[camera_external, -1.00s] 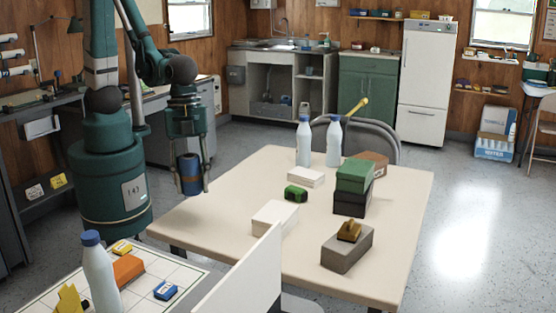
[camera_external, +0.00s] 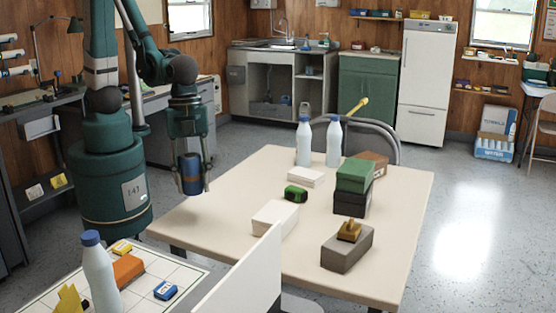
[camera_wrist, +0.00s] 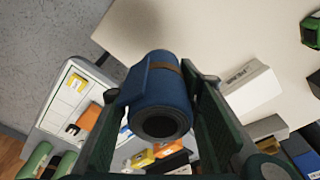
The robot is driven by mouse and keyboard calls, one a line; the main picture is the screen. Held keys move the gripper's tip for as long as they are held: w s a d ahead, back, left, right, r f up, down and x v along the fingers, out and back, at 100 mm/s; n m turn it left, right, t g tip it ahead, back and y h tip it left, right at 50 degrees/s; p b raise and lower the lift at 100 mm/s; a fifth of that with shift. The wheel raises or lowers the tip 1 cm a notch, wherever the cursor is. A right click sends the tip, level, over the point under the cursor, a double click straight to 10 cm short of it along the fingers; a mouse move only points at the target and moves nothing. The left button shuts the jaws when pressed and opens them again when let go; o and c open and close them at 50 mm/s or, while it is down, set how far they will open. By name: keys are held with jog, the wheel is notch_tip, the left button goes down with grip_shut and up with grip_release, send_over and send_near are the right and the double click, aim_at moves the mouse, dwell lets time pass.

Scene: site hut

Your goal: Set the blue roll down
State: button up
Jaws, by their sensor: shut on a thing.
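The blue roll (camera_external: 189,173) has a brown band and a dark hollow core. It hangs upright between the fingers of my gripper (camera_external: 191,186), over the left corner of the beige table (camera_external: 200,214) or just beside it; I cannot tell which. My gripper is shut on the roll. In the wrist view the roll (camera_wrist: 158,97) sits between both finger pads, with its open end towards the camera. The table (camera_wrist: 220,35) lies behind it there.
The table bears a white box (camera_external: 275,218), a green block (camera_external: 296,193), stacked green and black boxes (camera_external: 352,190), a grey box (camera_external: 346,250) and two bottles (camera_external: 304,142). A white gridded board (camera_external: 188,270) with small boxes is in front. The table's left part is clear.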

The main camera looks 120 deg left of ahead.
jog(key=w+a+n+y, duration=0.1)
jog(key=w+a+n, duration=0.3)
jog(key=a, duration=0.8)
jog(key=w+a+n, duration=0.1)
jog(key=a+n, duration=0.5)
jog(key=a, duration=0.6)
jog(key=s+a+n, duration=0.2)
jog(key=a+n, duration=0.2)
jog(key=a, duration=0.7)
jog(key=s+a+n+y, duration=0.1)
jog(key=s+a+n, duration=0.2)
jog(key=a, duration=0.9)
jog(key=shift+r+n+y+p, duration=0.2)
jog(key=shift+n+y+p, duration=0.15)
jog(key=shift+n, duration=0.35)
jog(key=shift+f+b, duration=0.8)
jog(key=shift+f, duration=2.35)
jog(key=shift+f+b, duration=0.55)
jog(key=shift+f, duration=1.35)
jog(key=shift+f, duration=0.1)
